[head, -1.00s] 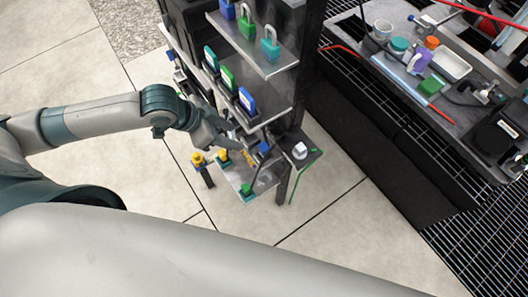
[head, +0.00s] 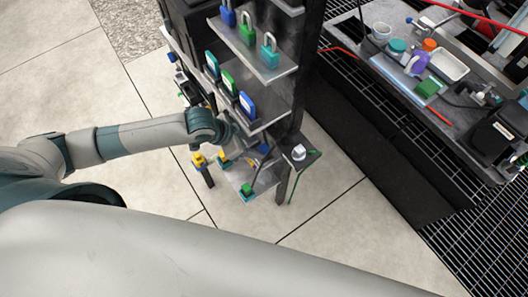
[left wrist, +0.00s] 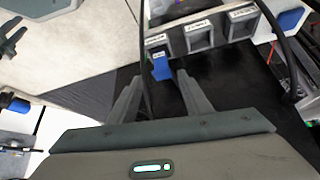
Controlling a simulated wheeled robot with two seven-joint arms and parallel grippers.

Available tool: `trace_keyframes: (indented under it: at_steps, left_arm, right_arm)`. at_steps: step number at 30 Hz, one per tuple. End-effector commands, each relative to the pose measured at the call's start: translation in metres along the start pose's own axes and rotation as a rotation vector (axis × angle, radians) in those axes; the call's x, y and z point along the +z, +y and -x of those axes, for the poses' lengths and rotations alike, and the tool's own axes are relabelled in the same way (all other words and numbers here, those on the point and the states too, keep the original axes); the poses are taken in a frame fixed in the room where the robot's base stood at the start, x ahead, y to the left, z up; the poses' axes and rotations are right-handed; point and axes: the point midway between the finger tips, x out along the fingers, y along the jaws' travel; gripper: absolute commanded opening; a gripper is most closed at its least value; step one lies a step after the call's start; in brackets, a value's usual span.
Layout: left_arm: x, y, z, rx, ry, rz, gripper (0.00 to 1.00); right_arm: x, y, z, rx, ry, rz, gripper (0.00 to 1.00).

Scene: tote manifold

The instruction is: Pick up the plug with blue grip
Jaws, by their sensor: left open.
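A blue grip (left wrist: 161,67), which looks like the plug's, shows in the left wrist view below a row of labelled grey sockets. My left gripper (left wrist: 158,84) is open, with one finger on each side of the line toward the blue grip. The grip appears just beyond the fingertips, and I see no contact. In the head view my left gripper (head: 242,145) reaches in at the lower shelf, its fingers partly hidden by the shelf above. A small blue piece (head: 264,148) shows beside it there; I cannot tell if it is the same plug. My right gripper is not in view.
Shelves above hold padlocks (head: 247,30) and coloured blocks (head: 228,84). The lower shelf (head: 262,182) carries yellow and green pieces. A dark cable (left wrist: 290,60) loops on the right in the wrist view. A cluttered bench (head: 450,100) stands at right.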

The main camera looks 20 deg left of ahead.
Motion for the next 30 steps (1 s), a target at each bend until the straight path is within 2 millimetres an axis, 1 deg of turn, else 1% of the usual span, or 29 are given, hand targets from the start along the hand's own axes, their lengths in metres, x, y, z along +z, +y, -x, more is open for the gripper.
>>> trace_keyframes:
  at_steps: [4, 14, 18, 23, 30]
  left_arm:
    - [0.000, 0.000, -0.009, 0.000, -0.001, 0.000, 0.45]
    - [0.000, 0.000, -0.010, 0.000, 0.000, 0.000, 0.45]
    - [0.000, 0.000, -0.014, 0.000, -0.001, 0.001, 0.45]
    - [0.001, -0.002, -0.026, 0.000, -0.001, 0.001, 0.45]
    - [0.004, -0.004, -0.053, 0.001, -0.001, 0.001, 0.45]
  right_arm:
    - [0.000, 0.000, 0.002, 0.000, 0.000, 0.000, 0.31]
    - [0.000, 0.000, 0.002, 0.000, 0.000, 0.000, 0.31]
    - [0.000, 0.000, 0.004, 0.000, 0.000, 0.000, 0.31]
    - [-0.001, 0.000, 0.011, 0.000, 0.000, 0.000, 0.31]
    - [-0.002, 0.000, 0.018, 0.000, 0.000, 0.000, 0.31]
